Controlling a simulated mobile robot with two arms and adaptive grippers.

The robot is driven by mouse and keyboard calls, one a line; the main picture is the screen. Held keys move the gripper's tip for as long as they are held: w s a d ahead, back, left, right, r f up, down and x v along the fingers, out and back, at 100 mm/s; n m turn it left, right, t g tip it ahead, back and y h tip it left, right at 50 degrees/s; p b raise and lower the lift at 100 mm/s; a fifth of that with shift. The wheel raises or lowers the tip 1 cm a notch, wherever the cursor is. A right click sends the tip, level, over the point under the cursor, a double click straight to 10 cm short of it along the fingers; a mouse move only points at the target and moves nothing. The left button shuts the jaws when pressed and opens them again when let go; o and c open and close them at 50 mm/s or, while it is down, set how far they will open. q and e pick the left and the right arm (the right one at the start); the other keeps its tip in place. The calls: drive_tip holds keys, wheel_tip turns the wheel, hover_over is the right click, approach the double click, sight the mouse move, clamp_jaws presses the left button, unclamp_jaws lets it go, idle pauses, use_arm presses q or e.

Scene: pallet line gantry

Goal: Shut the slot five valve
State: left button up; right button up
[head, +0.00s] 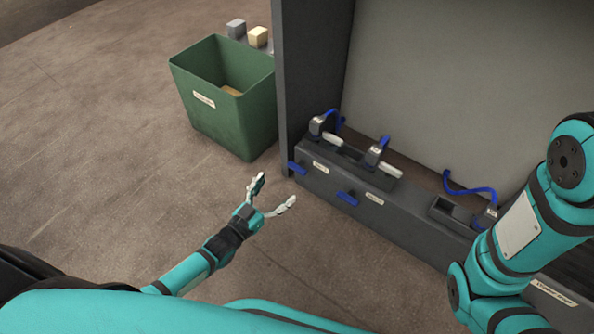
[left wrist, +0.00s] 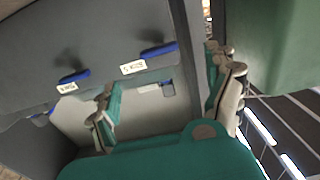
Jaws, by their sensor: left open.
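A dark bench (head: 400,225) has blue valve handles on its front. The leftmost handle (head: 297,168) sits beside a small label (head: 321,168), and a second handle (head: 347,198) sits by another label (head: 374,199). In the left wrist view, upside down, one handle (left wrist: 158,50) is beside a label (left wrist: 133,67) that seems to read slot 5, though it is small. The other handle (left wrist: 73,79) is further left there. My left gripper (head: 272,193) is open and empty, short of the leftmost handle and apart from it. My right gripper is out of view.
A green bin (head: 235,120) stands left of the bench, beside the grey upright (head: 300,90). Nozzle-like tools (head: 375,152) with blue hoses rest on the bench top. My right arm covers the bench's right part. Floor left of my left gripper is clear.

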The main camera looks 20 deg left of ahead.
sight(295, 171)
use_arm(q)
drive_tip(key=b+x, duration=0.4)
drive_tip(key=x, duration=0.5)
drive_tip(key=shift+w+d+f+b, duration=0.1)
drive_tip(key=shift+w+f+b, duration=0.1)
drive_tip(key=shift+b, duration=0.1)
drive_tip(key=shift+w+d+r, duration=0.1)
drive_tip(key=shift+w, duration=0.25)
drive_tip(key=c, duration=1.2)
